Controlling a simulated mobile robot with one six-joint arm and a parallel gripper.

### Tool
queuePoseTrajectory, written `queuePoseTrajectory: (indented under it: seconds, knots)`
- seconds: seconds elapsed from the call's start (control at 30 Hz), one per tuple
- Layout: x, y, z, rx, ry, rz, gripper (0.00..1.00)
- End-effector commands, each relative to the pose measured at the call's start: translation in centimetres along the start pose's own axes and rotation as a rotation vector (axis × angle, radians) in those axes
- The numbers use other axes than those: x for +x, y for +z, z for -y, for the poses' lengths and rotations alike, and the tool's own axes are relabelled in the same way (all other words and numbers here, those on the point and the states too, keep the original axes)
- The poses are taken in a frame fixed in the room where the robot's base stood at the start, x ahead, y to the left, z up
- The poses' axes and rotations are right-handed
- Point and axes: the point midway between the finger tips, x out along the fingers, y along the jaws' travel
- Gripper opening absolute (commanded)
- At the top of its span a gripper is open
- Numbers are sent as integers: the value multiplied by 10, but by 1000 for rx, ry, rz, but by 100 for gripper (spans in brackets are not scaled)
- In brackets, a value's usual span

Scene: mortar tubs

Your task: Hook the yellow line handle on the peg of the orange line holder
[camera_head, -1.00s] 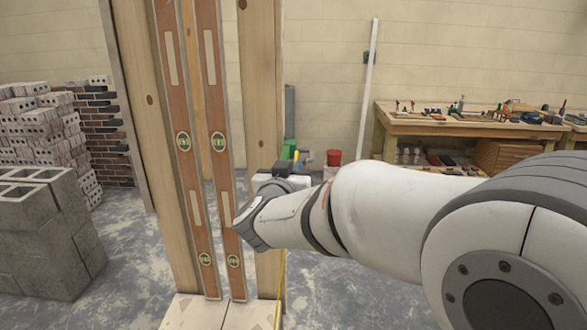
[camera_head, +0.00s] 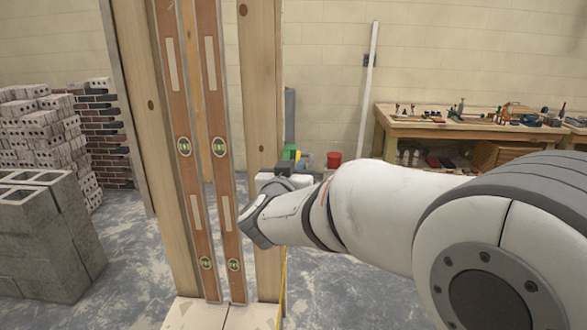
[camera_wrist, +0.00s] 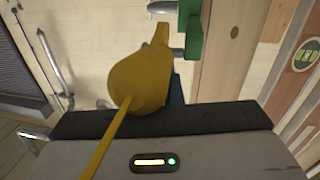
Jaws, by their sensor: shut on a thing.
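The yellow line handle (camera_wrist: 138,82) is held at my gripper (camera_wrist: 150,112). In the wrist view its wide end faces me and its narrow end points up. The yellow line (camera_wrist: 108,138) runs from it down to the left. A green holder (camera_wrist: 194,30) with grey pegs is on the side of the wooden post, close to the handle's upper right; I cannot tell if they touch. In the head view my gripper (camera_head: 284,172) is beside the post, mostly hidden by my wrist. I cannot make out an orange line holder in either view.
The wooden post (camera_head: 262,100) stands just left of my gripper, with two long spirit levels (camera_head: 222,180) beside it. Grey blocks (camera_head: 45,240) stand at the left. A workbench (camera_head: 450,128) and a red bucket (camera_head: 334,160) are farther back. The floor between is open.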

Motion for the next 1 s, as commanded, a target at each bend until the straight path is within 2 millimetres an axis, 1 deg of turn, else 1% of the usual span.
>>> queuePoseTrajectory:
  seconds: [1.0]
  knots:
    - [8,3,-42,0,2,0,0]
